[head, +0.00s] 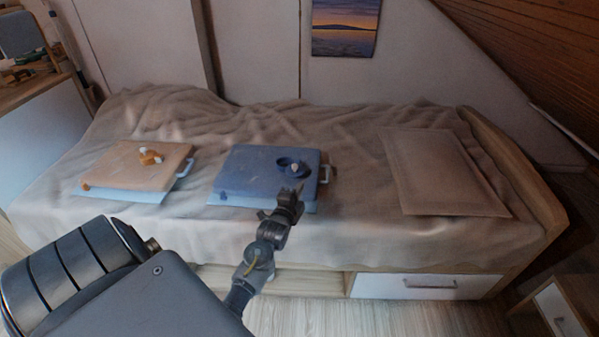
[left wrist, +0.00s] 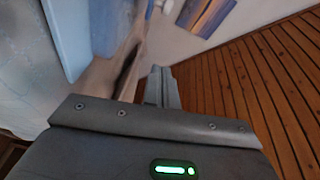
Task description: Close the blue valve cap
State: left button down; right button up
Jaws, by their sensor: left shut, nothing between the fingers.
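A blue case (head: 245,168) lies flat on the bed. On its top right part is a dark blue round valve with its cap (head: 285,166) and a small pale piece; the cap's exact pose is too small to tell. My left gripper (head: 292,192) is at the case's front right, just below the valve in the head view. Its fingers are shut and empty, and they also show in the left wrist view (left wrist: 162,84). I cannot tell if they touch the case. The valve cap cannot be made out in the left wrist view. My right gripper is not in view.
An orange case (head: 135,165) with its own valve (head: 150,156) lies to the left on the bed. A flat beige panel (head: 440,172) lies to the right. The rumpled cover (head: 365,185) between it and the blue case is clear. A sloped wooden ceiling (head: 530,50) hangs at upper right.

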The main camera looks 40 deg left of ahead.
aim_at(298, 173)
pick_arm(q)
jog(key=x, duration=0.8)
jog(key=shift+w+a+f+b, duration=0.1)
jog(key=shift+w+f+b, duration=0.1)
jog(key=shift+w+b, duration=0.2)
jog(key=a, duration=0.3)
jog(key=shift+s+a+f, duration=0.1)
jog(key=shift+s+f, duration=0.1)
jog(key=shift+f, duration=0.05)
jog(key=shift+a+f, duration=0.1)
jog(key=shift+a, duration=0.3)
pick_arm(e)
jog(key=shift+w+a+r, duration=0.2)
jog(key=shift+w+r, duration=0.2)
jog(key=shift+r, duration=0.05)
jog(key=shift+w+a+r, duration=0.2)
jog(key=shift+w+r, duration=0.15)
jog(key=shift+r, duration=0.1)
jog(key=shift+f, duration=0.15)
